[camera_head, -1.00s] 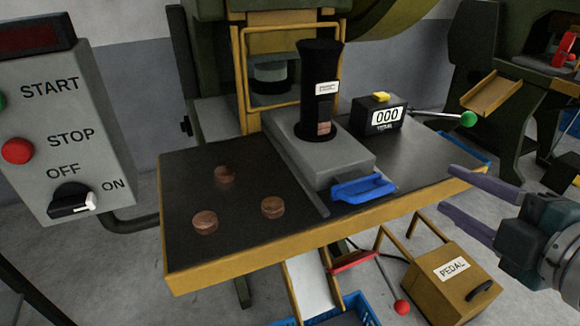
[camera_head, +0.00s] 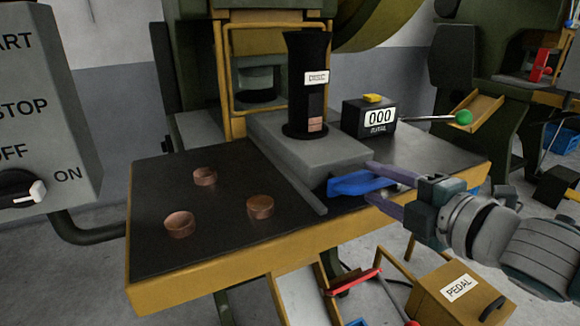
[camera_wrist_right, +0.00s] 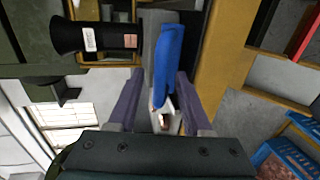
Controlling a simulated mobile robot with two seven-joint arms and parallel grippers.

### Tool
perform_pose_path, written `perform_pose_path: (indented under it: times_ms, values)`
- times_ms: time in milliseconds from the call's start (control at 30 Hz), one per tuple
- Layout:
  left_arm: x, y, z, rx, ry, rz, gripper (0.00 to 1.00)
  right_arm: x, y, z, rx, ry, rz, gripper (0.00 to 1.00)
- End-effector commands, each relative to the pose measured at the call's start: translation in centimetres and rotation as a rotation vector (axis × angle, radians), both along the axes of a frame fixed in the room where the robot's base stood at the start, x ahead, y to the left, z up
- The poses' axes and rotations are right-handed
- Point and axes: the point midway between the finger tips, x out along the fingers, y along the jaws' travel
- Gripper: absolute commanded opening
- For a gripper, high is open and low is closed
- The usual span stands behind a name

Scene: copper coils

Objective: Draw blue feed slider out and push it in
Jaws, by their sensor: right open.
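The blue handle (camera_head: 350,185) of the feed slider sits at the front of the grey feed block (camera_head: 290,145) on the press table. It also shows in the right wrist view (camera_wrist_right: 168,65). My right gripper (camera_head: 371,181) is open, with its two purple fingers reaching in from the right around the handle's right part. My left gripper is not in view.
A black tube (camera_head: 307,100) holding copper discs stands on the feed block. Three copper pieces (camera_head: 260,207) lie on the dark table top (camera_head: 220,235). A counter box (camera_head: 370,118) and a green-knobbed lever (camera_head: 463,117) stand behind the gripper. A pedal box (camera_head: 458,290) is below.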

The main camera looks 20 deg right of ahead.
Motion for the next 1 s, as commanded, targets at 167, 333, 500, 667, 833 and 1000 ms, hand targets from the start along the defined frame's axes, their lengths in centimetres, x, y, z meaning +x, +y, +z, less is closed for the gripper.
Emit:
perform_pose_path:
  times_ms: [167, 333, 500, 667, 833, 1000]
  values:
    - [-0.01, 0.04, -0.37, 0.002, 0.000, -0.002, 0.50, 0.96, 0.07, -0.20, 0.000, 0.000, 0.000, 0.50]
    - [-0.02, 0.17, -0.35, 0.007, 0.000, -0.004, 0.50, 1.03, 0.07, -0.17, 0.000, 0.000, 0.000, 0.50]
    - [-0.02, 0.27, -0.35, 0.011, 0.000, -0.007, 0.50, 1.00, 0.08, -0.18, 0.000, 0.000, 0.000, 0.40]
    - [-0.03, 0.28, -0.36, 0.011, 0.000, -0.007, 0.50, 0.99, 0.09, -0.19, 0.000, 0.001, 0.000, 0.21]
    - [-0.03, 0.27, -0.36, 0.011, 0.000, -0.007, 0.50, 0.98, 0.09, -0.19, 0.001, 0.000, 0.000, 0.02]
    - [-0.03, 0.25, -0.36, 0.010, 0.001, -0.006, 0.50, 0.98, 0.10, -0.19, 0.001, 0.000, 0.000, 0.00]
